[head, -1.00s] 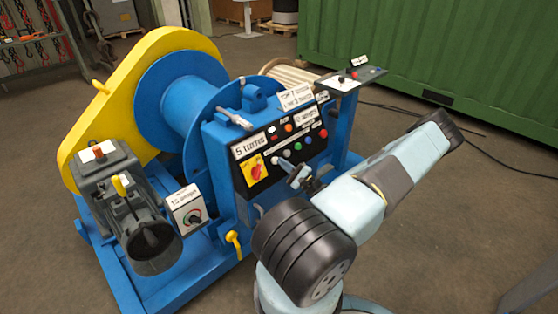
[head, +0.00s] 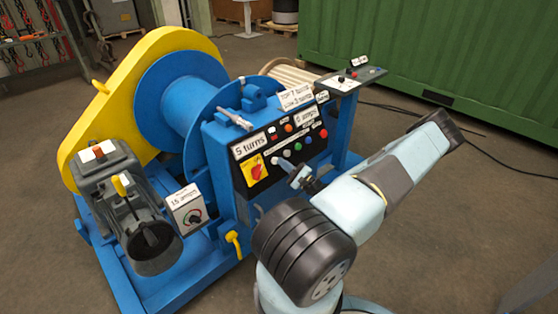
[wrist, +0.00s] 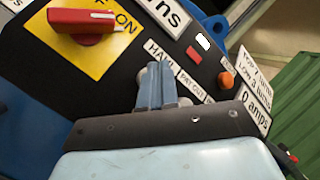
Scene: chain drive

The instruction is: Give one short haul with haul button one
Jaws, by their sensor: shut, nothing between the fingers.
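My gripper (head: 277,161) is shut and empty, its fingertips at the left end of the button row on the black control panel (head: 262,187). In the wrist view, the closed blue-grey fingers (wrist: 158,68) reach up to the panel just below the "HAUL" label (wrist: 157,48). They cover most of the button there, so I cannot tell whether the tips touch it or whether it is pressed. The "PAY OUT" label (wrist: 190,86) is to the right of the fingers. The readouts show "5 turns" (head: 250,146) and "0 amps" (head: 306,116).
A red rotary switch (wrist: 82,22) on a yellow plate is left of the fingers. Green (head: 308,140) and red (head: 323,133) buttons sit further right. The blue winch drum (head: 180,100) stands behind. A side box (head: 186,208) reads "1.5 amps".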

